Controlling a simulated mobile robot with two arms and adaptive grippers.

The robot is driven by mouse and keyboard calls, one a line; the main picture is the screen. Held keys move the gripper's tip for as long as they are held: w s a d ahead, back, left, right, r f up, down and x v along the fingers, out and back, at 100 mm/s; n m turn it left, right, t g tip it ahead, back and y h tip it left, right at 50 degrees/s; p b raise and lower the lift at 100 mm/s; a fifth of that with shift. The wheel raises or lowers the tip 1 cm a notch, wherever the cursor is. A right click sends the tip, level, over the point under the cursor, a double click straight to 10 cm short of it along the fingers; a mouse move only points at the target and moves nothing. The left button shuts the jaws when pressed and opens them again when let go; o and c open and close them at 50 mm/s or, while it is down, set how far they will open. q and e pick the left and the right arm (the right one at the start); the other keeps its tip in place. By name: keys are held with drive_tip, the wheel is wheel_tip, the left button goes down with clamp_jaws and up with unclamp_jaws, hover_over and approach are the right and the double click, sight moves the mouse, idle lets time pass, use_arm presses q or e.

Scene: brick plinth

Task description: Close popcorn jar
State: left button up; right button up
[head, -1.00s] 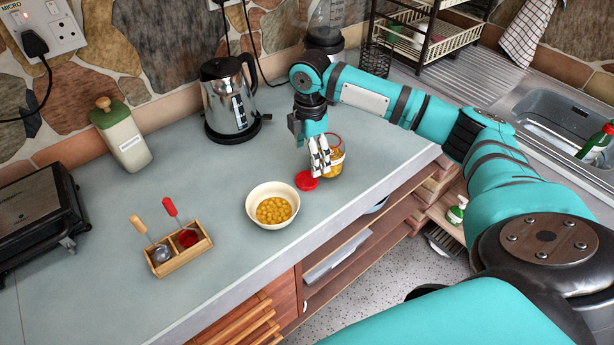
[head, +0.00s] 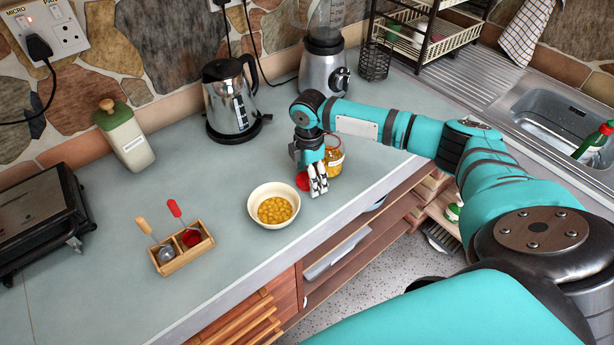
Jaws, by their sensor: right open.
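The popcorn jar (head: 335,163) is a small clear jar with yellow kernels. It stands on the grey counter near the front edge, right of the bowl, its red-tinted rim partly hidden by my right gripper. A round red lid (head: 302,181) lies on the counter just left of the jar, partly covered by the fingers. My right gripper (head: 318,191) points down, open, its white fingers low over the right side of the lid. I cannot tell whether they touch it. My left gripper is not in view.
A white bowl of yellow kernels (head: 256,205) stands left of the lid. A wooden caddy (head: 184,259) holds two scoops. A kettle (head: 232,107), a blender (head: 324,72) and a green-topped canister (head: 126,139) stand behind. The counter's front edge (head: 340,214) is close to the jar.

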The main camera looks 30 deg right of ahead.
drive_tip(key=shift+f, duration=0.1)
drive_tip(key=c, duration=0.9)
drive_tip(key=shift+c, duration=0.2)
drive_tip(key=shift+r, duration=0.3)
wheel_tip(320, 180, up, 3)
drive_tip(key=shift+s+f+b, duration=0.1)
drive_tip(key=shift+s+b, duration=0.05)
drive_tip(key=shift+b, duration=0.7)
drive_tip(key=s+a+r+b, duration=0.1)
drive_tip(key=s+a+b, duration=0.1)
drive_tip(key=s, duration=1.3)
drive_tip(key=shift+s+a+r+b, duration=0.25)
drive_tip(key=shift+r+b, duration=0.05)
drive_tip(key=shift+b, duration=0.1)
